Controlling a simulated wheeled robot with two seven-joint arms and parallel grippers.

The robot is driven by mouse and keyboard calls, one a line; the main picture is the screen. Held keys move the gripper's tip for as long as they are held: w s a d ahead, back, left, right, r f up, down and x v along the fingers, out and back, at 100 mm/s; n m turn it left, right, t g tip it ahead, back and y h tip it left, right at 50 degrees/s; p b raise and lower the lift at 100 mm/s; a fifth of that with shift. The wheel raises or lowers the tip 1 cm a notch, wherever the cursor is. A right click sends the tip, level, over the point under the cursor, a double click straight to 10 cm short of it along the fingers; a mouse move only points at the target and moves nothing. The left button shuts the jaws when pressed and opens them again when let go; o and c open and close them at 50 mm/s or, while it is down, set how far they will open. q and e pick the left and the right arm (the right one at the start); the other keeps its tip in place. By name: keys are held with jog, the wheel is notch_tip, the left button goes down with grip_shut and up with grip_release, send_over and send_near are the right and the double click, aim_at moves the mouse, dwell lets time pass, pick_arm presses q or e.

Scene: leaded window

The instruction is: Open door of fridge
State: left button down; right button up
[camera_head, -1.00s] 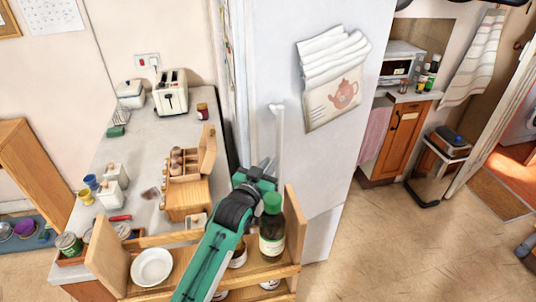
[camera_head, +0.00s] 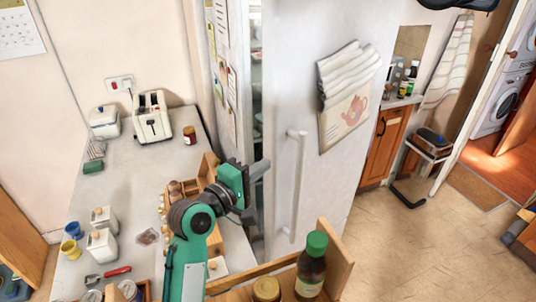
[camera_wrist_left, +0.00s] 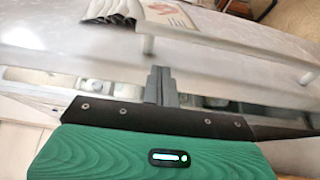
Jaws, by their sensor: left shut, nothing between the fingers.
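The white fridge door (camera_head: 315,90) stands a little ajar in the head view. A narrow gap (camera_head: 256,85) along its left edge shows shelves inside. Its upright white handle (camera_head: 299,185) is on the door front. My left gripper (camera_head: 263,168) is shut and empty, at the door's left edge by the gap, left of the handle. In the left wrist view its closed fingers (camera_wrist_left: 161,86) point at the door edge, and the handle (camera_wrist_left: 225,48) lies beyond them, apart. I cannot tell whether the fingertips touch the door. My right gripper is not in view.
A wooden rack with a green-capped bottle (camera_head: 312,266) stands in front of the door's lower part. A counter (camera_head: 135,185) with a toaster (camera_head: 152,117) and jars is on the left.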

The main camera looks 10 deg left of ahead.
aim_at(286, 150)
pick_arm(q)
jog(key=p+x, duration=0.3)
jog(key=x, duration=0.5)
jog(key=shift+w+r, duration=0.1)
jog(key=shift+w+d, duration=0.35)
jog(key=shift+d, duration=0.05)
jog(key=shift+w, duration=0.1)
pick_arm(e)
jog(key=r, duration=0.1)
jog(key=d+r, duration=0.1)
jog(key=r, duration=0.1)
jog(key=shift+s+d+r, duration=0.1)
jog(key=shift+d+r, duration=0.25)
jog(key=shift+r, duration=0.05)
